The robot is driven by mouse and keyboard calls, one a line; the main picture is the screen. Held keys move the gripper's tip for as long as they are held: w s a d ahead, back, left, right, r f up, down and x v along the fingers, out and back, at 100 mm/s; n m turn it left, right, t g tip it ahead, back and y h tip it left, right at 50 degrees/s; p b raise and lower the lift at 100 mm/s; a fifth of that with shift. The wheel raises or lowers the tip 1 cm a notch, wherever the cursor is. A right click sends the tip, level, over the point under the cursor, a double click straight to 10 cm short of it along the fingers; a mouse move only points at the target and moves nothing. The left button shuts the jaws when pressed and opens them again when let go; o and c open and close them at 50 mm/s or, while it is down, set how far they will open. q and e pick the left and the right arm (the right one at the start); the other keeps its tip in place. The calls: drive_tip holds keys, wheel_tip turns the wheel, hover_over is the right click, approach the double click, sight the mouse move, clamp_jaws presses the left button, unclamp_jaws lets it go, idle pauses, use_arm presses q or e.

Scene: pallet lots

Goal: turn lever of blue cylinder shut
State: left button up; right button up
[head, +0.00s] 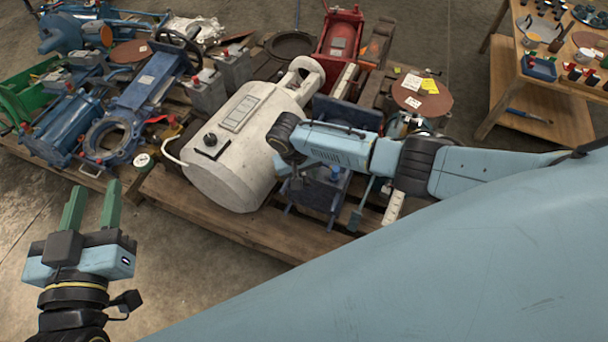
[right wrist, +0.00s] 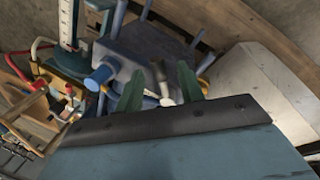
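A blue unit with square end plates, which looks like the blue cylinder (head: 322,193), sits on the pallet beside the white tank, partly hidden by my right arm. It also shows in the right wrist view (right wrist: 152,48). A pale lever-like part (right wrist: 160,78) stands between the green fingers of my right gripper (right wrist: 160,72). The fingers are apart; I see no clear contact with it. In the head view my right gripper is hidden behind my wrist. My left gripper (head: 92,205) is open and empty over the bare floor at the left, away from the blue unit.
A large white tank (head: 225,180) lies just left of the blue unit. Blue valves and pumps (head: 130,110) crowd the left pallet. A red machine (head: 341,38) and a brown disc with papers (head: 422,98) are behind. A wooden table (head: 540,75) stands at the far right.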

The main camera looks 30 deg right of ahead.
drive_tip(key=shift+c, duration=0.4)
clamp_jaws()
